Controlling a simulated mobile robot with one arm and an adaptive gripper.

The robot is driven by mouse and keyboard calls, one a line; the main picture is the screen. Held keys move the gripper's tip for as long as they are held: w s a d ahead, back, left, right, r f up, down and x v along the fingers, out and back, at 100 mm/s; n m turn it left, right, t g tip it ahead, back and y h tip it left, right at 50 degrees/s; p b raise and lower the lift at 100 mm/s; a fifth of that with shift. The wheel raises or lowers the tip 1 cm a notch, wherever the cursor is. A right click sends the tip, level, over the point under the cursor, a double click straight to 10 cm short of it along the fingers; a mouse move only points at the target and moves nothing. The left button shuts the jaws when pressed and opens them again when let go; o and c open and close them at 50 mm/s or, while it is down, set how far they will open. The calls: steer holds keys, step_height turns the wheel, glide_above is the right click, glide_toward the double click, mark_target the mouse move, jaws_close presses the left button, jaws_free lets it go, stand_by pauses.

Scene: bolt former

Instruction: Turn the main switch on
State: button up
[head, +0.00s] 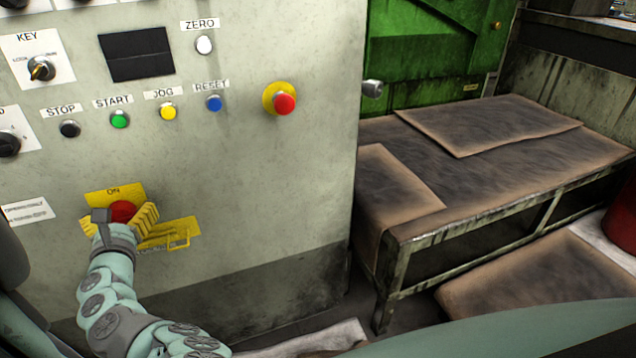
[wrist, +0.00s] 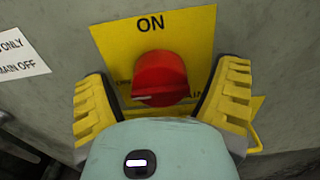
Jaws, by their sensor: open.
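The main switch is a red rotary knob (wrist: 160,78) on a yellow plate (wrist: 200,35) marked ON at the top. A pale line on the knob sits at its lower left. In the head view the knob (head: 122,211) shows low on the grey cabinet, partly hidden by my gripper (head: 120,216). In the wrist view my gripper (wrist: 163,100) is open, with one yellow ridged finger on each side of the knob. Gaps show between the fingers and the knob. I cannot tell how deep the fingertips reach.
A yellow hasp (head: 180,238) sticks out at the plate's lower right. Above are a black button (head: 69,129), a green button (head: 120,120) and a red emergency stop (head: 284,104). A worn metal bench (head: 480,208) stands to the right of the cabinet.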

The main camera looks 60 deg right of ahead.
steer(key=shift+w+d, duration=0.25)
steer(key=shift+w, duration=0.05)
steer(key=shift+s+a, duration=0.1)
steer(key=shift+c, duration=0.6)
steer(key=c, duration=1.1)
